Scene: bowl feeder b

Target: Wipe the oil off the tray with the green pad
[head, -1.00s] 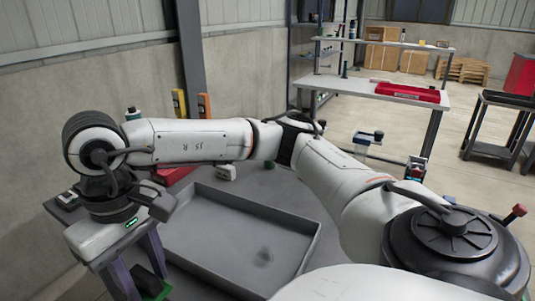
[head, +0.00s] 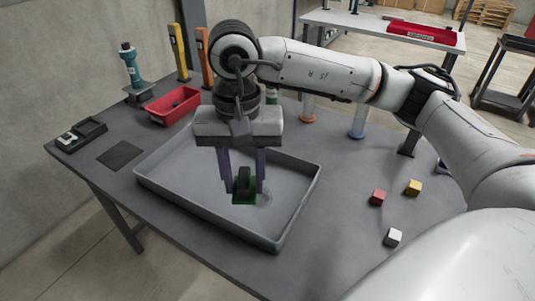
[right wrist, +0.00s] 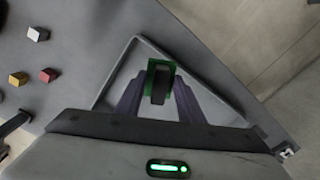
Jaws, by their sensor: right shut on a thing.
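The grey tray (head: 165,188) lies on the table with low raised walls. The green pad (head: 237,198) has a black upright handle (head: 244,179). My right gripper (head: 243,183) is shut on that handle and holds the pad over the middle of the tray. Whether the pad touches the tray floor, I cannot tell. A faint darker oil smear (head: 265,198) shows just right of the pad and may continue under it. In the right wrist view the pad (right wrist: 152,67) sits between the fingers (right wrist: 158,96), inside the tray outline. My left gripper is not in view.
Red (head: 377,197), yellow (head: 413,187) and white (head: 394,237) cubes lie right of the tray. A red bin (head: 173,106), a teal bottle-like tool (head: 130,66) and a dark flat square (head: 121,155) stand behind or left of it.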

